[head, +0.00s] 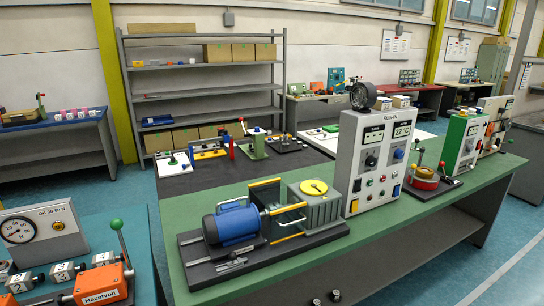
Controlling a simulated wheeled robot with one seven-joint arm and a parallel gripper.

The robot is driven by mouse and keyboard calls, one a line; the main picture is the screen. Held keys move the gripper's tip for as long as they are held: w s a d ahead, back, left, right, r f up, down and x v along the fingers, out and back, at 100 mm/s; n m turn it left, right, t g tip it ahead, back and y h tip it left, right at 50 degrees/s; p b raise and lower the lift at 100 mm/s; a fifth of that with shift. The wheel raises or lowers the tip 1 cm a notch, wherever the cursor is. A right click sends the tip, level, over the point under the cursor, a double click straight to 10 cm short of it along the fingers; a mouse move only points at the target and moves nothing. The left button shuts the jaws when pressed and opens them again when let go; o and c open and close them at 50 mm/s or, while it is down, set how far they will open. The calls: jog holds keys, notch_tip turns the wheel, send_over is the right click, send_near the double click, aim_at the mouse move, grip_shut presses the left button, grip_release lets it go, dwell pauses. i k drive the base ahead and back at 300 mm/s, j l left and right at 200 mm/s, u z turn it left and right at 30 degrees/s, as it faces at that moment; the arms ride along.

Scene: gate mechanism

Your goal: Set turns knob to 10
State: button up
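No knob can be read as the turns knob; the small labels are not legible from here. A grey control panel (352,186) stands on the green bench, with a black knob (370,161), a blue knob (398,154) and two displays, the right one showing about 22 °C. Left of it, a grey box with a round yellow dial (314,187) sits beside a blue motor (232,222) on a dark base. A white and green panel (462,142) with knobs stands farther right. My gripper does not show in this view.
The green bench (265,293) runs across the middle. An orange unit (101,283) with a green-tipped lever and a gauge box (42,234) stand at lower left. Two small dark parts show at the bottom edge, unclear what they are. Blue floor (425,283) is open at lower right.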

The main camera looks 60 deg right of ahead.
aim_at(372, 161)
jog(key=z, duration=2.95)
